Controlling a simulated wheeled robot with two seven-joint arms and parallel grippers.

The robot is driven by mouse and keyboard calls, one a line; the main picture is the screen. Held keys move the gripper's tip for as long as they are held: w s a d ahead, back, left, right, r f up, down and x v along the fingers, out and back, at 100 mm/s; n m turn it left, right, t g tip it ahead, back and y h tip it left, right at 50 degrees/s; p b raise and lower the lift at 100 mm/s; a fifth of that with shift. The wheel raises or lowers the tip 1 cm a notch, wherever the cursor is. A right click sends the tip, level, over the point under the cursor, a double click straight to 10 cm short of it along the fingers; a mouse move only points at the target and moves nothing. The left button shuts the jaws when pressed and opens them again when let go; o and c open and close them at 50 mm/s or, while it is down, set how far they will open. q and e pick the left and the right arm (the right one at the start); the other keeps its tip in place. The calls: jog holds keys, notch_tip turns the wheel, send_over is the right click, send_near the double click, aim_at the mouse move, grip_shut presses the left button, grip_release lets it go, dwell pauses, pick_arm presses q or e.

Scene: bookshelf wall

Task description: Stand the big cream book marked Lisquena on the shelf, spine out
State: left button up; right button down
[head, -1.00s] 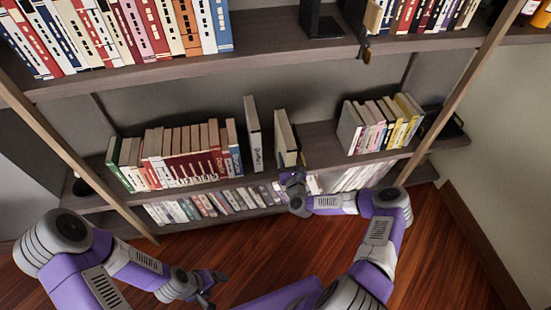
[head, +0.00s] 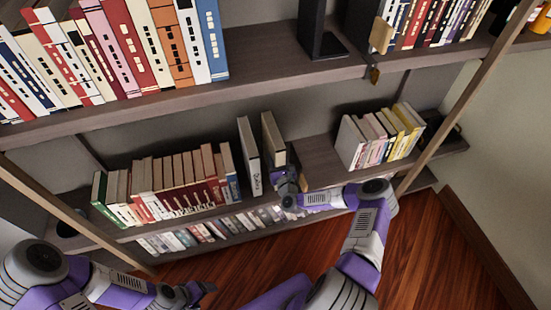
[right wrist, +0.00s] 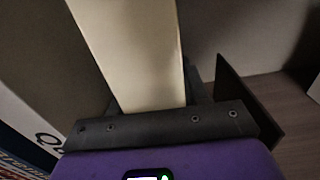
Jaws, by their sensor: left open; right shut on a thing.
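A tall cream book (head: 273,139) stands near upright, slightly tilted, at the middle shelf (head: 322,161), with its lower front end in my right gripper (head: 286,180). In the right wrist view the cream book (right wrist: 132,50) rises from between the jaws (right wrist: 150,118), its near face plain. I cannot read a Lisquena mark, nor tell whether its foot touches the shelf. My left gripper (head: 205,290) is open and empty, low over the floor, away from the shelf.
A tall pale book with dark lettering (head: 250,156) stands just left of the cream book, with a narrow gap. A row of books (head: 165,185) continues left. The upper shelf (head: 200,95) overhangs behind.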

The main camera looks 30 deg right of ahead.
jog(key=shift+w+r+b, duration=0.1)
jog(key=shift+r+b, duration=0.25)
jog(key=shift+r, duration=0.05)
dwell(0.5)
jog(key=shift+f, duration=0.2)
dwell(0.3)
jog(key=c, duration=0.6)
grip_release()
jog(key=shift+o, duration=0.6)
jog(key=p+v, duration=0.1)
jog(key=v, duration=0.6)
jog(key=shift+s+f+p, duration=0.25)
jog(key=shift+s+p, duration=0.1)
jog(key=shift+s, duration=0.05)
jog(key=shift+a, duration=0.1)
